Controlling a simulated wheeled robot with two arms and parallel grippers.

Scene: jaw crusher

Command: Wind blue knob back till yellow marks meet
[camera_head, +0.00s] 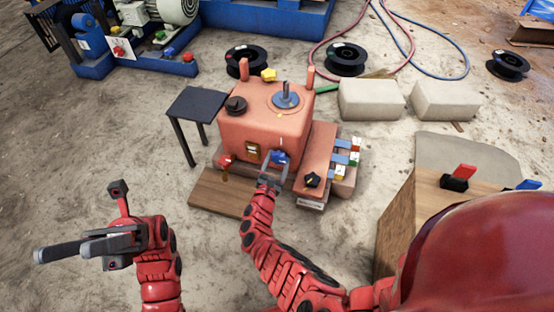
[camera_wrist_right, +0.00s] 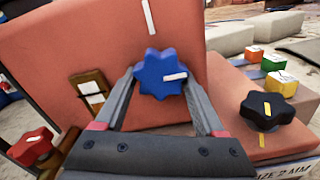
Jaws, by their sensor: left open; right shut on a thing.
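The blue knob (camera_head: 279,157) is on the front face of the salmon-coloured machine housing (camera_head: 265,125). In the right wrist view the star-shaped blue knob (camera_wrist_right: 158,75) carries a pale mark (camera_wrist_right: 176,77) pointing right. A pale line (camera_wrist_right: 149,16) on the housing stands above the knob, slightly tilted. The two marks point in clearly different directions. My right gripper (camera_wrist_right: 161,84) is shut on the knob, one finger on each side. It also shows in the head view (camera_head: 271,168). My left gripper (camera_head: 62,249) is open and empty over the ground at the left.
A red knob (camera_wrist_right: 32,147) and a small gauge plate (camera_wrist_right: 92,94) are left of the blue knob. A black knob (camera_wrist_right: 267,112) is at right, near coloured blocks (camera_wrist_right: 279,73). A dark side table (camera_head: 197,103) stands left of the housing. Ground around my left gripper is clear.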

